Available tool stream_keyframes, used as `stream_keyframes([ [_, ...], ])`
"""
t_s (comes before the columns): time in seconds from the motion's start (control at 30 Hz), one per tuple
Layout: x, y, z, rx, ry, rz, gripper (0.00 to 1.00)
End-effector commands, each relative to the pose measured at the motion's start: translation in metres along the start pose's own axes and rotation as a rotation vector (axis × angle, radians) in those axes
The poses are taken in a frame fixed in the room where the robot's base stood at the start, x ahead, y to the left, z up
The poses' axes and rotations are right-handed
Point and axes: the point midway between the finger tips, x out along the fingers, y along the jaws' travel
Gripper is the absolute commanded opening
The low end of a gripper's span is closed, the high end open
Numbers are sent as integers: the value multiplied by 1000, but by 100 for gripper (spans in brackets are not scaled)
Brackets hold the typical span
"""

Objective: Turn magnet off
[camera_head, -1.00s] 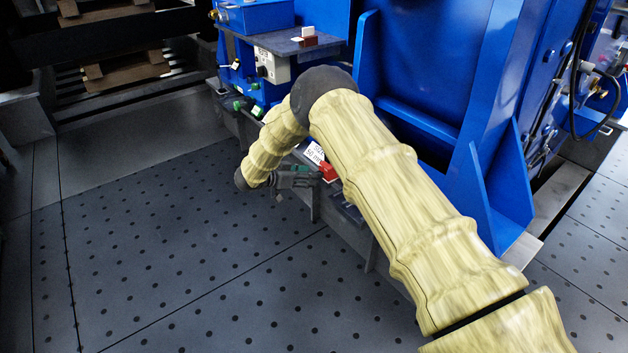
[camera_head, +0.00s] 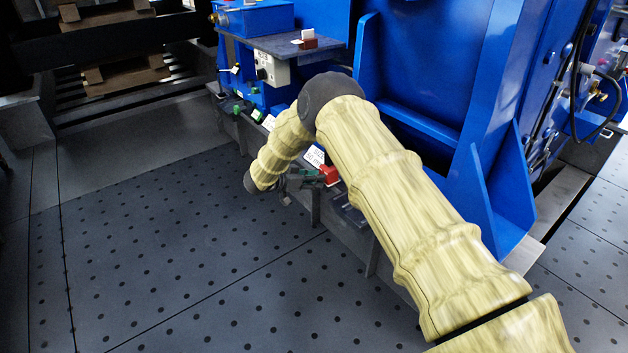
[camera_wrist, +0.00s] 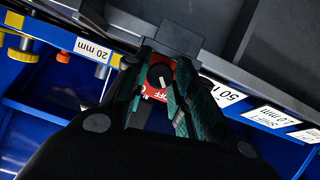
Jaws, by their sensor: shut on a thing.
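A small red panel with a round black knob (camera_wrist: 160,76) shows in the wrist view, with white lettering that looks like "OFF" beside the knob. My gripper (camera_wrist: 163,84) has its two green-padded fingers on either side of the knob and is shut on it. In the head view my gripper (camera_head: 302,181) is low at the dark ledge, just left of a red part (camera_head: 329,175). That red part appears to be the same magnet switch. The fingertips are small there, and the knob itself is hidden.
White labels, one reading "20 mm" (camera_wrist: 92,49), run along the ledge. The blue machine (camera_head: 420,75) rises behind my arm. The perforated floor (camera_head: 190,240) in front is clear.

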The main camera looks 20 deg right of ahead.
Motion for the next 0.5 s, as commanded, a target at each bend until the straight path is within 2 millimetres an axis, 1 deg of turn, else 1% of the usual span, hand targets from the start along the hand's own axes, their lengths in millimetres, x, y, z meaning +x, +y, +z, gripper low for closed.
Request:
stream_keyframes([
  [0.27, -1, 1, -1, 34, -1, -14, 2],
  [0.5, -2, 2, -3, 159, -2, -68, 2],
])
